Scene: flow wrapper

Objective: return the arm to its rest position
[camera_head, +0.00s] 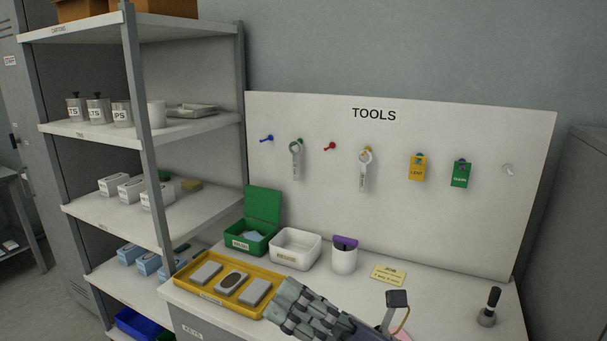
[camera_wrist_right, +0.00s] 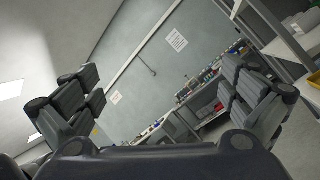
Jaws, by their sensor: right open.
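My right gripper (camera_head: 300,307) reaches in from the bottom of the head view, low over the white bench, just right of the yellow tray (camera_head: 183,286). Its grey fingers cover part of the bench front. In the right wrist view the two fingers of the right gripper (camera_wrist_right: 160,105) stand wide apart with nothing between them. That view looks out across the room to a grey wall and a far workbench (camera_wrist_right: 205,105). My left gripper is not in view.
Behind the gripper stand a green box (camera_head: 263,207), a white bin (camera_head: 295,250) and a white cup (camera_head: 344,260). A tool board (camera_head: 400,220) rises behind the bench. A shelf rack (camera_head: 140,130) stands at the left. A dark-handled tool (camera_head: 488,308) stands at the right.

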